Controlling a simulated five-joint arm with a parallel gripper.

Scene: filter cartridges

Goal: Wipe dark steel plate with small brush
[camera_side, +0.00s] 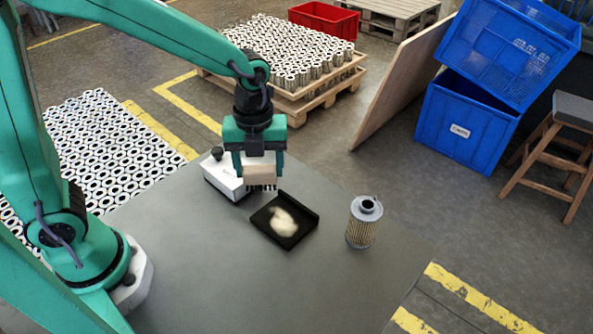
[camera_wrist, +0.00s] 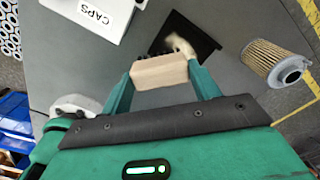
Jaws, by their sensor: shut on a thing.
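The dark steel plate (camera_side: 306,238) is a black square with a raised edge, lying on the grey table. A pale beige smear or heap (camera_side: 284,222) lies on its middle. In the wrist view the plate (camera_wrist: 205,45) is just beyond the brush. The small brush has a light wooden block (camera_side: 260,175) and dark bristles pointing down; its block also fills the jaws in the wrist view (camera_wrist: 158,72). My gripper (camera_side: 259,164) is shut on the block. It holds the brush above the table, near the plate's far left corner. Whether the bristles touch anything cannot be told.
A white box marked CAPS (camera_side: 222,178) stands behind and left of the brush, close to it. A filter cartridge (camera_side: 363,224) stands upright right of the plate; it also shows in the wrist view (camera_wrist: 268,60). The table (camera_side: 220,275) is clear in front.

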